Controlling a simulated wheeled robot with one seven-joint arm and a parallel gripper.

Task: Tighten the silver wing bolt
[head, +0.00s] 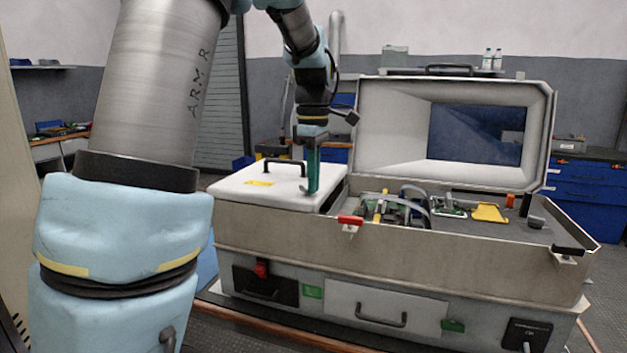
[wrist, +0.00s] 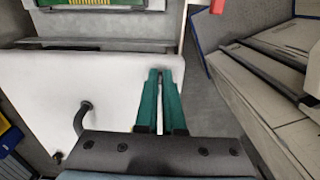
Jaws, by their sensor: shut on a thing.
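My gripper (head: 312,190) points straight down with its green fingers at the right front part of the white lid. In the wrist view my gripper (wrist: 160,74) has its fingers close together, with only a narrow gap between them. They are shut on the silver wing bolt (head: 303,189), of which only a small grey piece shows beside the fingertips in the head view. The rest of the bolt is hidden by the fingers. The white lid (head: 240,188) lies flat on the left part of the case, and it also shows in the wrist view (wrist: 105,85).
A black handle (head: 284,162) stands up from the lid, left of my gripper. The open case (head: 400,240) holds circuit boards and a yellow part (head: 490,212) to the right. Its raised cover (head: 390,130) stands behind. A red latch (head: 350,220) sits on the front edge.

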